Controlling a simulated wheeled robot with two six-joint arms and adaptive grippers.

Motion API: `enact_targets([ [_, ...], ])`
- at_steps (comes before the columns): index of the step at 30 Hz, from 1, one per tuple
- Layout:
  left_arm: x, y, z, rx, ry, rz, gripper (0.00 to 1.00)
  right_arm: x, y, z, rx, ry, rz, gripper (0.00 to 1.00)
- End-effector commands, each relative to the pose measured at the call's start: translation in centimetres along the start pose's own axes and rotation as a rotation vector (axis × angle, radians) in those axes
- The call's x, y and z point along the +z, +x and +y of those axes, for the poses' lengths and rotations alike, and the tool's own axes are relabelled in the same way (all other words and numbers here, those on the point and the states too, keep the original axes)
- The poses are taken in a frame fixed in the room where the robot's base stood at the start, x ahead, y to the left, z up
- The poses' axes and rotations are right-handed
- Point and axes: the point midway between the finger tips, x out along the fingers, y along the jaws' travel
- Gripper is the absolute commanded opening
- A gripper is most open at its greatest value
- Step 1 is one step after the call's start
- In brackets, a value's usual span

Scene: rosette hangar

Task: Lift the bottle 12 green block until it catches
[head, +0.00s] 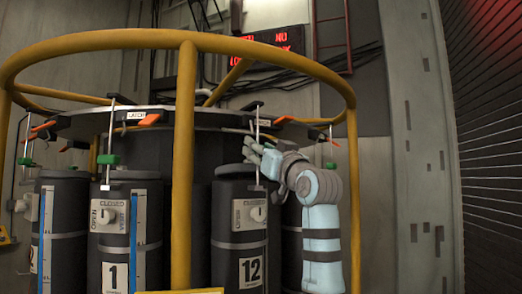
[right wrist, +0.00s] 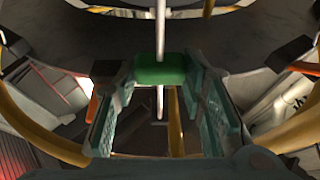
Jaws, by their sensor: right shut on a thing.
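Bottle 12 (head: 228,262) is a dark cylinder with a "12" label and a valve plate marked CLOSED, standing inside the yellow ring frame. A thin pale rod (head: 257,122) rises above it to the round rack top. My right gripper (head: 258,158) reaches in from the right at this rod, just above the bottle. In the right wrist view the green block (right wrist: 160,69) sits on the rod between my fingertips, which are shut on it. In the head view my gripper hides this block. My left gripper is not in view.
The yellow ring frame (head: 182,150) has a post left of bottle 12. Bottle 1 (head: 115,270) stands to the left, with its own green block (head: 108,159) on a rod. Orange latch levers (head: 148,119) lie along the rack rim. A red-lit display hangs behind.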

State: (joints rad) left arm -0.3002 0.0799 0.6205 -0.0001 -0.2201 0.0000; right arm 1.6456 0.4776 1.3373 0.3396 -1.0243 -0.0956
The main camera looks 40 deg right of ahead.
Motion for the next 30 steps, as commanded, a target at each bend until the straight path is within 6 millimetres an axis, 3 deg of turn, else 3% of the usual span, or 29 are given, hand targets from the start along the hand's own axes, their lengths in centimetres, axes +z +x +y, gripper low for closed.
enact_targets([
  [11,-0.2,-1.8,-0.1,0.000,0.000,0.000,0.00,-2.1,0.8,0.0,0.001,-0.001,0.005,0.00],
  [30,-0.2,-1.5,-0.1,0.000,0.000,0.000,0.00,-4.9,1.9,0.1,0.002,0.000,0.006,0.00],
])
